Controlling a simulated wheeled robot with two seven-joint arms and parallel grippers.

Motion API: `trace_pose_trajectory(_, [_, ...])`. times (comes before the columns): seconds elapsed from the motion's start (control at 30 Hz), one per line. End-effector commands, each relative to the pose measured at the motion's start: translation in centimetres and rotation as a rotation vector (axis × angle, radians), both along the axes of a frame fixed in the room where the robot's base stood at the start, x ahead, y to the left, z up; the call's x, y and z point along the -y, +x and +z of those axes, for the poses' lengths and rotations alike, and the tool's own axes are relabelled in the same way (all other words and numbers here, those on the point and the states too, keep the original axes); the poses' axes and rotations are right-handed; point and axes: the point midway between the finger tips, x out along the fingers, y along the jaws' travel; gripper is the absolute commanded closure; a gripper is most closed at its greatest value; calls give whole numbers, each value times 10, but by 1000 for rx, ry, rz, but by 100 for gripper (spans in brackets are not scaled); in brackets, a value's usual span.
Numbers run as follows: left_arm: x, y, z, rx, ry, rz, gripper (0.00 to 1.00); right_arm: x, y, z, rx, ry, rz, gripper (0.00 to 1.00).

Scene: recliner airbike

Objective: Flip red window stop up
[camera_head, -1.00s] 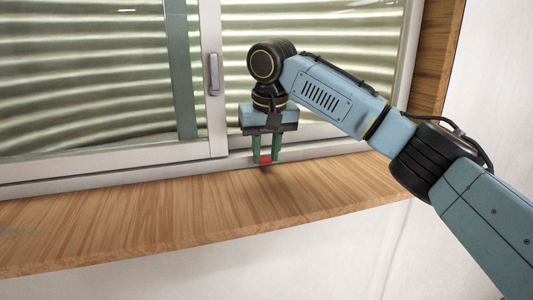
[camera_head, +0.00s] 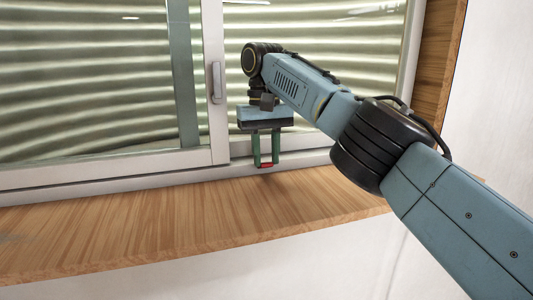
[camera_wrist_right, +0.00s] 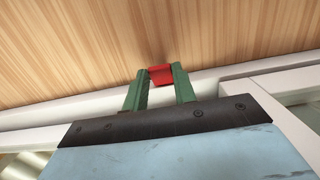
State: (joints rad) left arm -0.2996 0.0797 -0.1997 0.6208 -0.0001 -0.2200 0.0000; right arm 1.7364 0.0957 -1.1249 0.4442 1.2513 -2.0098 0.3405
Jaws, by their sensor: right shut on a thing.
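The red window stop (camera_head: 266,165) is a small red block at the lower window rail, just above the wooden sill. It also shows in the right wrist view (camera_wrist_right: 160,75). My right gripper (camera_head: 265,163) points down at it, with its green fingers on either side of the stop, shut on it. In the right wrist view, the fingertips (camera_wrist_right: 160,80) flank the red block. Whether the stop is tilted up or down is hard to tell. My left gripper is not in view.
The sliding window frame (camera_head: 217,120) with a grey handle (camera_head: 216,82) stands left of my right gripper. The wooden sill (camera_head: 150,220) in front is clear. A wooden side panel (camera_head: 438,70) and white wall (camera_head: 500,90) are at the right.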

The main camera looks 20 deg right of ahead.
Motion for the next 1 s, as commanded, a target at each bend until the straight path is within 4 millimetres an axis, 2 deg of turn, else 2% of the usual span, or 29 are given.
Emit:
trace_pose_trajectory(0.37, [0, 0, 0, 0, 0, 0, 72, 0, 1, 4, 6, 2, 0, 96])
trace_pose_trajectory(0.4, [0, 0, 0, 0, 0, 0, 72, 0, 1, 4, 6, 2, 0, 68])
trace_pose_trajectory(0.53, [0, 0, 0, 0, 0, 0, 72, 0, 0, 3, 3, 2, 0, 51])
trace_pose_trajectory(0.83, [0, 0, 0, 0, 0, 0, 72, 0, 0, 2, -1, 1, -1, 51])
trace_pose_trajectory(1.0, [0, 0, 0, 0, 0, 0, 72, 3, 0, 11, -2, -1, -6, 51])
